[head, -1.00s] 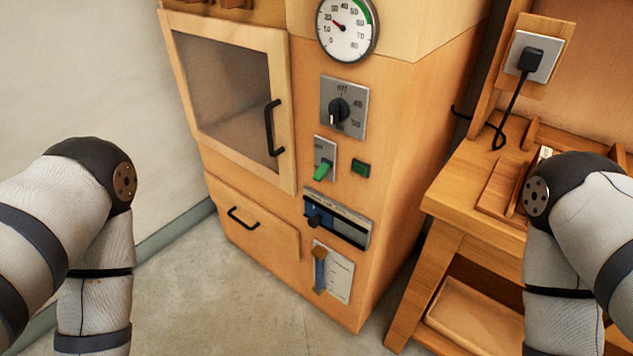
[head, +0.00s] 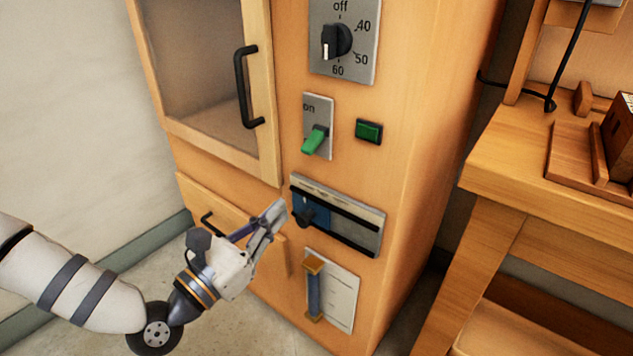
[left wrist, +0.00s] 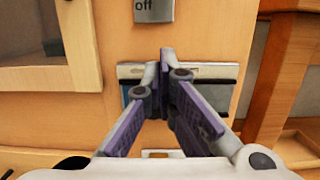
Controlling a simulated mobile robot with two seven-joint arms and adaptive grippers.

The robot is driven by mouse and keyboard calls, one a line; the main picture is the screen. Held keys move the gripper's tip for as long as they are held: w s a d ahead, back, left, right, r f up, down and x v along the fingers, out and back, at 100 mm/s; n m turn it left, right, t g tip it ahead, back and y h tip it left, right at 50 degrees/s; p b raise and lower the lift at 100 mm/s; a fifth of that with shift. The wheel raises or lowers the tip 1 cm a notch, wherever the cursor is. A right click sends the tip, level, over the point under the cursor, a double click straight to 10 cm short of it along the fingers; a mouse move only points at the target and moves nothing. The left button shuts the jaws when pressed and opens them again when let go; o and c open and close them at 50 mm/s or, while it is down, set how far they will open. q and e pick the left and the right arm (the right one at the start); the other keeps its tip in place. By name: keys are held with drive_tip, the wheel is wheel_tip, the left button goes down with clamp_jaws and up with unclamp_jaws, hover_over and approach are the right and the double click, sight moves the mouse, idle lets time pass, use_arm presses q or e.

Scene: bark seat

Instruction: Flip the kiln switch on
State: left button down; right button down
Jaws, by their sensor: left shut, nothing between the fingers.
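The kiln switch (head: 316,138) is a green lever on a grey metal plate on the kiln's wooden front. Its lever points down, away from the "on" label at the plate's top. In the left wrist view the lower end of the switch plate (left wrist: 153,9) shows, with "off" on it; the lever is out of that frame. My left gripper (head: 276,213) is shut and empty, below and left of the switch, in front of the slider panel's left end. Its closed fingertips (left wrist: 166,60) also show in the left wrist view. My right gripper is not in view.
A green button or lamp (head: 369,131) sits right of the switch. The dial (head: 337,41) is above, the slider panel (head: 358,225) below. The door handle (head: 246,88) sticks out at the left. A wooden bench (head: 510,165) stands at the right.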

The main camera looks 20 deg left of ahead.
sight(324, 169)
use_arm(q)
drive_tip(key=x, duration=1)
drive_tip(key=shift+s, duration=0.1)
drive_tip(key=r, duration=0.1)
drive_tip(key=s+r, duration=0.1)
drive_tip(key=r+p, duration=0.1)
drive_tip(key=shift+s+a+r, duration=0.1)
drive_tip(key=shift+s+a, duration=0.15)
drive_tip(key=shift+a, duration=0.05)
drive_tip(key=shift+s+r, duration=0.1)
drive_tip(key=shift+r, duration=0.05)
